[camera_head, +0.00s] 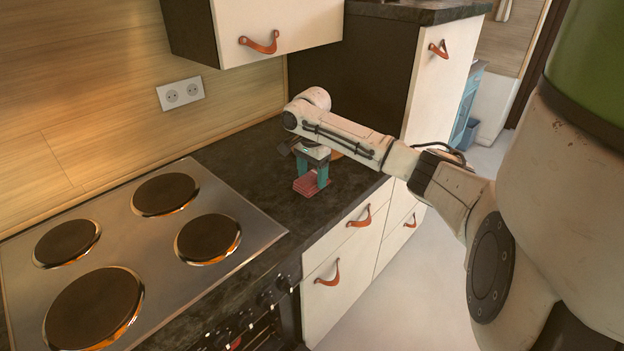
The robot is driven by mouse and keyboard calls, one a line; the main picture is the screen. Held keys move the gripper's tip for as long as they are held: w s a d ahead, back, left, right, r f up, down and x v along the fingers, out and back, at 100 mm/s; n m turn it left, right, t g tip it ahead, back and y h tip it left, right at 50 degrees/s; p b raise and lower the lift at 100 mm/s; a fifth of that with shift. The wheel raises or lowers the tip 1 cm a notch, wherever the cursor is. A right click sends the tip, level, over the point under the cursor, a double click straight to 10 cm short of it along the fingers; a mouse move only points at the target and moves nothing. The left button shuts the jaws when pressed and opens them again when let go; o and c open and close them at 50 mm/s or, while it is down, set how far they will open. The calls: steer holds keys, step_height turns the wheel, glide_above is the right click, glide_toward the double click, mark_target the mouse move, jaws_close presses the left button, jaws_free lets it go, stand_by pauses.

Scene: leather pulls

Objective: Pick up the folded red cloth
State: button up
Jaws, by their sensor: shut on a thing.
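The folded red cloth (309,185) is on or just above the dark countertop, to the right of the stove; I cannot tell whether it still touches the counter. My gripper (312,176) points down over it, with its teal fingers shut on the cloth. Part of the cloth is hidden by the fingers.
A stove top (230,243) with several round burners lies to the left of the cloth. A round tan item (337,154) shows partly behind my arm. A white upper cabinet (285,30) hangs above, and a tall cabinet (440,75) stands behind.

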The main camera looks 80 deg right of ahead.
steer(key=s+a+r+p, duration=0.1)
steer(key=s+a+r, duration=0.8)
steer(key=a+r, duration=0.1)
steer(key=shift+s+a+r+p, duration=0.15)
steer(key=shift+s+r+p, duration=0.2)
steer(key=shift+r, duration=0.4)
steer(key=o, duration=0.4)
steer(key=c, duration=0.3)
